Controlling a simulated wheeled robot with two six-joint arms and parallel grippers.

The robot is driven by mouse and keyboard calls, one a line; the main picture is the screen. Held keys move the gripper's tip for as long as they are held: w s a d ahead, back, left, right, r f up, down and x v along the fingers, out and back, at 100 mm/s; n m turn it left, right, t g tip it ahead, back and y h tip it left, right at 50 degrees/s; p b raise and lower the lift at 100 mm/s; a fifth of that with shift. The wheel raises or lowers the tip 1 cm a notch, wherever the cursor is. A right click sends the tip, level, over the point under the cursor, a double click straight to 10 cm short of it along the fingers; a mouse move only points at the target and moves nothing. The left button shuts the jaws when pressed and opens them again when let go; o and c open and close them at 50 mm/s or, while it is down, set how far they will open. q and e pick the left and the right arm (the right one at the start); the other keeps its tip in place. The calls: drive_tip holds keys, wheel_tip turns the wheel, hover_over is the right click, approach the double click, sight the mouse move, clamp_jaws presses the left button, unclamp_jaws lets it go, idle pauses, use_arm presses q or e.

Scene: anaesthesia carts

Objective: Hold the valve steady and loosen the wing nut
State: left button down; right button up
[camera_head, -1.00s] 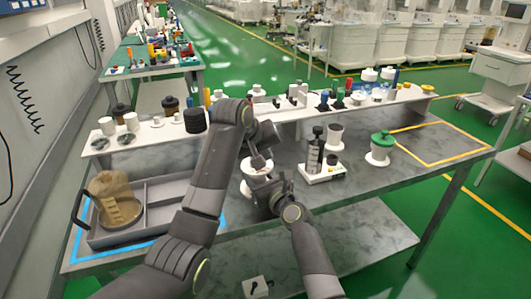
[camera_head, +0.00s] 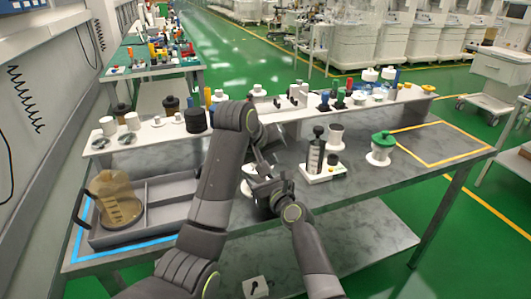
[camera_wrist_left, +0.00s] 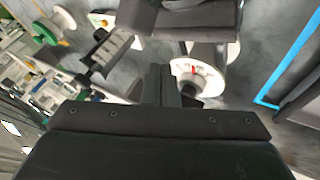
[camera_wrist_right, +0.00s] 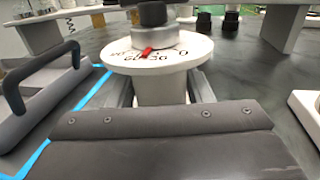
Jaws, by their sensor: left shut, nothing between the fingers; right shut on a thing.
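The valve (camera_wrist_right: 190,50) has a white round dial with numbers and a red pointer, a white neck below and a grey and black top. My right gripper (camera_wrist_right: 160,95) is shut on the white neck, one finger on each side. In the head view, the arms mostly hide the valve (camera_head: 248,170). My left gripper (camera_wrist_left: 160,75) is shut and empty, its fingers beside the dial (camera_wrist_left: 208,78) in the left wrist view. A black part shows at the dial's edge there; I cannot make out wings on it.
A grey tray (camera_head: 170,187) with a brown bag (camera_head: 115,200) stands on the left. A white shelf (camera_head: 160,132) with bottles runs behind. The yellow-outlined area (camera_head: 440,143) is clear.

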use_arm(q)
drive_tip(key=s+d+r, duration=0.3)
drive_tip(key=r, duration=0.3)
drive_tip(key=shift+d+r, duration=0.35)
drive_tip(key=shift+r, duration=0.05)
drive_tip(key=c, duration=2)
unclamp_jaws()
drive_tip(key=shift+s+d+r, duration=0.1)
drive_tip(key=shift+s+r, duration=0.1)
drive_tip(key=shift+r, duration=0.05)
drive_tip(key=shift+o, duration=1.3)
drive_tip(key=shift+w, duration=0.15)
drive_tip(key=o, duration=1.1)
drive_tip(key=w+a+r+y, duration=0.1)
drive_tip(key=a, duration=0.1)
drive_tip(key=w+a+r+g+y, duration=0.1)
drive_tip(key=w+y, duration=0.1)
drive_tip(key=w+a+r+y, duration=0.1)
drive_tip(key=a, duration=0.1)
drive_tip(key=shift+w+a, duration=0.15)
drive_tip(key=shift+a, duration=0.2)
drive_tip(key=shift+o, duration=0.2)
drive_tip(key=shift+y, duration=0.5)
drive_tip(key=x, duration=0.7)
drive_tip(key=a+x, duration=0.1)
drive_tip(key=x, duration=0.3)
drive_tip(key=shift+w+f, duration=0.15)
drive_tip(key=shift+f, duration=0.1)
